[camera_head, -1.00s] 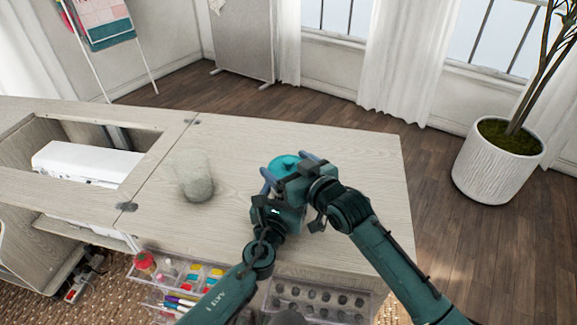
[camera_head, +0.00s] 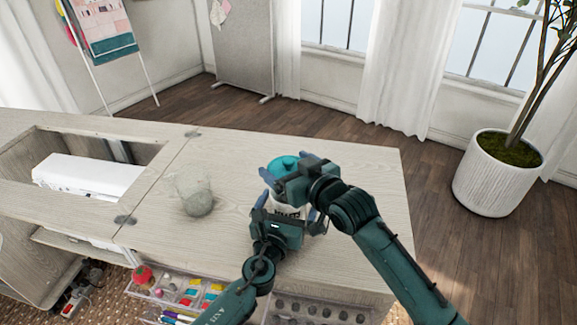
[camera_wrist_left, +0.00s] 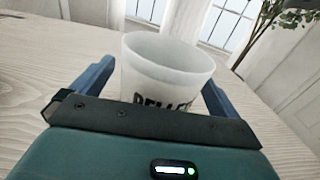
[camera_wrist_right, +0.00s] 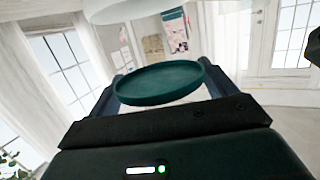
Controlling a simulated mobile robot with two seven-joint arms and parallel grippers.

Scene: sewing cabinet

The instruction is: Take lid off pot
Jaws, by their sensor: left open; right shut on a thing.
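The teal lid (camera_head: 284,162) is held between the fingers of my right gripper (camera_head: 287,167). In the right wrist view the lid (camera_wrist_right: 160,83) shows as a flat disc with a raised rim. The white pot (camera_head: 290,209) stands on the cabinet top below the lid, mostly hidden by my arms. In the left wrist view the pot (camera_wrist_left: 165,80) has an open, uncovered mouth and dark lettering. My left gripper (camera_head: 286,207) is open, with one finger on each side of the pot. I cannot tell whether its fingers touch the pot.
A clear glass (camera_head: 194,193) stands left on the cabinet top (camera_head: 228,165). Further left is an opening with a white machine (camera_head: 88,176). Open trays (camera_head: 185,291) of sewing supplies stick out at the front. The tabletop between glass and pot is free.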

